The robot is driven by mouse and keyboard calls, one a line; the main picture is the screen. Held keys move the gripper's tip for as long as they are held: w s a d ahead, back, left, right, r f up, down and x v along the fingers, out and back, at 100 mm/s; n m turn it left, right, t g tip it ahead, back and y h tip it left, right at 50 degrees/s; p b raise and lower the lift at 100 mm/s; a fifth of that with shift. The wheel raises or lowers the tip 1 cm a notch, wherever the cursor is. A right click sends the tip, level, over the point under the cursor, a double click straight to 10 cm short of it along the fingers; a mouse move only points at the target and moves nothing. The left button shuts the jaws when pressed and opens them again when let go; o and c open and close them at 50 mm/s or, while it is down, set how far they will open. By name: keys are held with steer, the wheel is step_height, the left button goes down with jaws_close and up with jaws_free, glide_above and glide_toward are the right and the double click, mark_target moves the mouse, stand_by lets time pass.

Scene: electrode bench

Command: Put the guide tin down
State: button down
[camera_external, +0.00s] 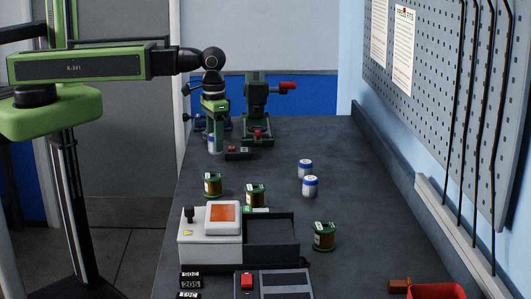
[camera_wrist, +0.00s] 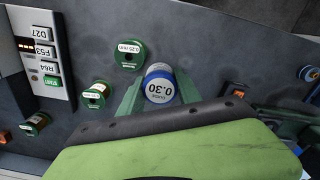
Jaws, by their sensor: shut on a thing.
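The guide tin (camera_wrist: 159,88), blue with a white lid reading 0.30, sits between the two green fingers of my gripper (camera_wrist: 160,97) in the wrist view. The fingers are shut on its sides. In the external view my gripper (camera_external: 214,122) points down near the left edge of the bench, towards the back, with the tin (camera_external: 212,145) upright at its tips. I cannot tell whether the tin's base touches the bench. Its lower side is hidden in the wrist view.
Two similar tins (camera_external: 305,168) (camera_external: 310,187) stand mid-bench. Several green wire spools (camera_external: 212,185) (camera_external: 255,195) (camera_external: 324,237) stand around the white machine (camera_external: 210,245). A green device (camera_external: 256,100) with a red handle is behind.

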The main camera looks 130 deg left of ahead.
steer(key=shift+w+d+r, duration=0.1)
steer(key=shift+d+r, duration=0.05)
steer(key=shift+d, duration=0.2)
steer(key=shift+w+a+n, duration=0.2)
steer(key=shift+n, duration=0.2)
steer(key=w+a+n, duration=0.1)
steer(key=w+a, duration=0.1)
steer(key=w, duration=0.6)
steer(key=w+a+n, duration=0.1)
steer(key=w+a, duration=0.2)
steer(key=w, duration=0.5)
steer(key=w+d+m, duration=0.2)
steer(key=w+d, duration=1)
steer(key=w, duration=0.4)
steer(key=b, duration=0.7)
glide_above(316, 215)
step_height(316, 215, down, 7)
steer(key=shift+d+r, duration=0.1)
steer(key=shift+s, duration=0.1)
step_height(316, 215, down, 4)
steer(key=b, duration=0.4)
steer(key=shift+f, duration=0.25)
steer(key=shift+r, duration=0.3)
steer(key=shift+f, duration=0.25)
steer(key=c, duration=0.8)
jaws_free()
steer(key=shift+r, duration=0.1)
steer(key=shift+c, duration=0.2)
